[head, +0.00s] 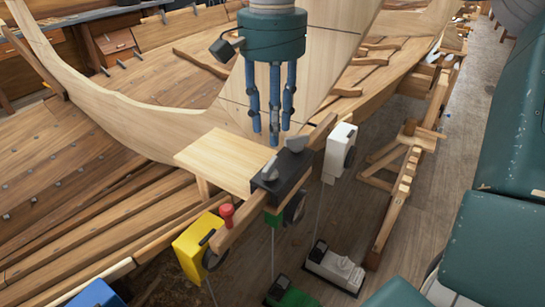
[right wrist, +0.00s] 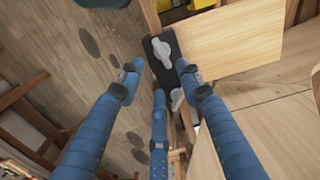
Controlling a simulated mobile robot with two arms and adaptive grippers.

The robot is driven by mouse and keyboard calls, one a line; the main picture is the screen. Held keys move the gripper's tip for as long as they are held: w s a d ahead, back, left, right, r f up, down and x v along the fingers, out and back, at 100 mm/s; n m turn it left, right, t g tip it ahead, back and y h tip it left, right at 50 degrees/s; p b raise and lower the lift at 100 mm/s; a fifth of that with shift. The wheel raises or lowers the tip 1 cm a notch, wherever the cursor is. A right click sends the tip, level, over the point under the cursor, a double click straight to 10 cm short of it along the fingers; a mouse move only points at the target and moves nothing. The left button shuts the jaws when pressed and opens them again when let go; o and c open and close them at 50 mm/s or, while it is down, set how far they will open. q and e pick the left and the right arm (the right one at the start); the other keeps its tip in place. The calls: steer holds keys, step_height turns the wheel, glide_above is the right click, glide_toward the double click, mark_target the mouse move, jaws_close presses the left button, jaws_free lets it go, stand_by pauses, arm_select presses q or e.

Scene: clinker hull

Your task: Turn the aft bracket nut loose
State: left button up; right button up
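A black bracket (head: 282,178) is fixed across a wooden bar beside a pale board. Two grey wing-shaped nuts sit on it, a nearer nut (head: 269,169) and a farther nut (head: 297,144); I cannot tell which is the aft one. My right gripper (head: 272,132) points down above the bracket, its three blue fingers spread and empty. In the right wrist view one grey nut (right wrist: 160,50) lies beyond the fingertips, clear of them. The other nut (right wrist: 178,98) is partly hidden by a finger. My left gripper is not in view.
The pale board (head: 218,160) lies left of the bracket. A red knob (head: 227,212) stands on the bar. Yellow (head: 196,248) and white (head: 341,150) cases hang at its sides. The planked hull (head: 90,195) fills the left; floor shows at right.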

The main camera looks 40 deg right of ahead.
mark_target(272, 163)
step_height(272, 163, down, 9)
steer(key=shift+r+p, duration=0.1)
steer(key=shift+p, duration=0.6)
jaws_close()
